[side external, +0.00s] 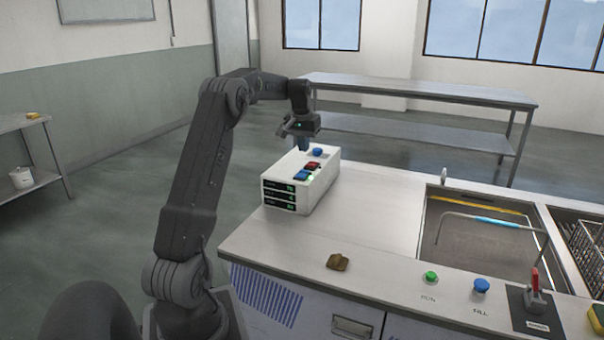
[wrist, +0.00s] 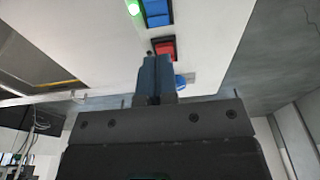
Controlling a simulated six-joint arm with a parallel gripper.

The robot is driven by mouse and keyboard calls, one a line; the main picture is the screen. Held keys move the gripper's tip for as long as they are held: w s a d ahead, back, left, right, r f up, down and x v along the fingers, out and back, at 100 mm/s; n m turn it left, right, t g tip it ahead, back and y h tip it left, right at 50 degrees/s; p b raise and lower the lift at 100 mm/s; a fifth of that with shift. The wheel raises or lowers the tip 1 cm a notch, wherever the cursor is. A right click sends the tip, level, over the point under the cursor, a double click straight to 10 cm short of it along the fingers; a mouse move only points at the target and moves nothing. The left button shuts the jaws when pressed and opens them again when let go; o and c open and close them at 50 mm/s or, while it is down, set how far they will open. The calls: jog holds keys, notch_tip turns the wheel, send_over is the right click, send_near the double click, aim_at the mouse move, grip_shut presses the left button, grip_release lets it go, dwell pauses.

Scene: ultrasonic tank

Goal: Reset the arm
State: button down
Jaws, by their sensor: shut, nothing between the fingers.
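My gripper (side external: 304,143) hangs from the bent arm over the back part of a white control box (side external: 322,188), which stands on the counter. In the wrist view the gripper's blue fingers (wrist: 153,68) are together with nothing between them. They are near the red switch (wrist: 165,47) on the box's top. A blue switch (wrist: 157,12) and a lit green light (wrist: 133,7) are beside it. A round blue knob (side external: 317,152) is at the back of the box top. I cannot tell whether the fingertips touch the box.
The counter (side external: 380,215) holds a small brown object (side external: 338,262), a green button (side external: 431,277), a blue button (side external: 481,286) and a red lever (side external: 535,283). A sunken tank (side external: 470,245) and a wire basket (side external: 585,242) are at the right. A metal table (side external: 420,90) stands behind.

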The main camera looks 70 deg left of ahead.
jog(key=d+r+m+t, duration=0.15)
jog(key=d+r, duration=0.35)
jog(key=d, duration=0.8)
jog(key=d+r+m+t, duration=0.1)
jog(key=d+r+m, duration=0.25)
jog(key=d, duration=0.95)
jog(key=s+d+f+m+t, duration=0.1)
jog(key=s+d+f+m, duration=0.1)
jog(key=s+d, duration=0.7)
jog(key=s+d+f+m+t+h, duration=0.1)
jog(key=s+d+f+m, duration=0.1)
jog(key=s+d, duration=0.7)
jog(key=shift+d+f, duration=0.25)
jog(key=shift+d, duration=0.35)
jog(key=shift+r, duration=0.1)
